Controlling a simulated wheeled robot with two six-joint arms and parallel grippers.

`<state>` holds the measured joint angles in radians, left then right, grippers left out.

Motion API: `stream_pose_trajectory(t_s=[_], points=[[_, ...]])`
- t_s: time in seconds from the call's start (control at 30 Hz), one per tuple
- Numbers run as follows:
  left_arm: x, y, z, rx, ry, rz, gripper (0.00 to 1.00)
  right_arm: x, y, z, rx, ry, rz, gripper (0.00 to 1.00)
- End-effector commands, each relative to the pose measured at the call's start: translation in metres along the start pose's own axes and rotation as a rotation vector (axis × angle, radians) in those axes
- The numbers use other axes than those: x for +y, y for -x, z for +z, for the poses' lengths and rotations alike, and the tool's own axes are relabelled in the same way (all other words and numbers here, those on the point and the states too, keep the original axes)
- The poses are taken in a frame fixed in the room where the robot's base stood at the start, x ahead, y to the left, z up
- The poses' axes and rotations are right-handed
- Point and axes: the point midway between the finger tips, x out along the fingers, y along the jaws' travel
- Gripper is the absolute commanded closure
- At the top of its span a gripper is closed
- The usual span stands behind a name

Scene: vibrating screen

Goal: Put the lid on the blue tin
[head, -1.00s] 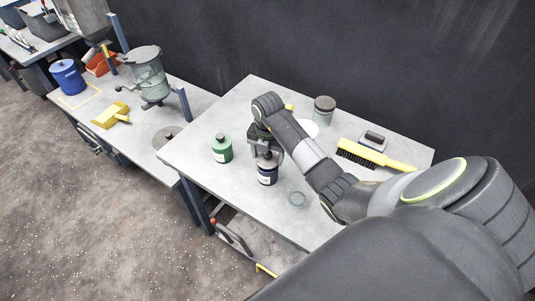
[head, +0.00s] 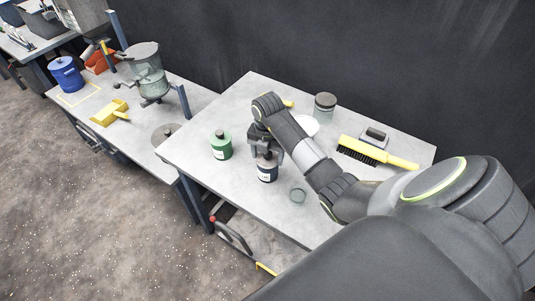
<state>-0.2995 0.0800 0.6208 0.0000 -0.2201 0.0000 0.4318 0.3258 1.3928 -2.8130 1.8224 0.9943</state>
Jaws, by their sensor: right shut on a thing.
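The dark blue tin (head: 267,174) with a white label stands upright on the near grey table, right of the green tin. My right gripper (head: 267,157) is directly above it, fingers pointing down, shut on the dark lid. The lid is mostly hidden by the fingers and sits at the tin's mouth; I cannot tell whether it is fully seated. My left gripper is not in view.
The green tin (head: 221,146) with a black knob stands left of the gripper.

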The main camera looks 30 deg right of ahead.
Motion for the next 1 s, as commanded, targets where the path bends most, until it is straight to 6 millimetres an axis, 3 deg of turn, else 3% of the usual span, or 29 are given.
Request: stream_pose_trajectory(t_s=[0.07, 0.1, 0.27, 0.67, 0.9, 1.0], points=[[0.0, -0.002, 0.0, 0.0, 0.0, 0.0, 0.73, 0.0, -0.003, 0.0, 0.0, 0.0, 0.0, 0.55], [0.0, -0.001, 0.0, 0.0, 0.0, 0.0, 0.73, 0.0, -0.002, 0.0, 0.0, 0.0, 0.0, 0.28], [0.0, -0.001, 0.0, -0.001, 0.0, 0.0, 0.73, 0.0, -0.001, 0.0, 0.0, 0.0, 0.0, 0.08], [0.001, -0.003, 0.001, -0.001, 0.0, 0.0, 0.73, 0.001, 0.008, 0.001, -0.003, 0.0, 0.002, 0.08], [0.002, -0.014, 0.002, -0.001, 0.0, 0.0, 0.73, 0.001, 0.056, 0.002, -0.007, 0.002, 0.004, 0.08], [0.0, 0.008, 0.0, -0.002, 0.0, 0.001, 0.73, 0.0, 0.077, 0.0, 0.0, 0.0, -0.001, 0.08]])
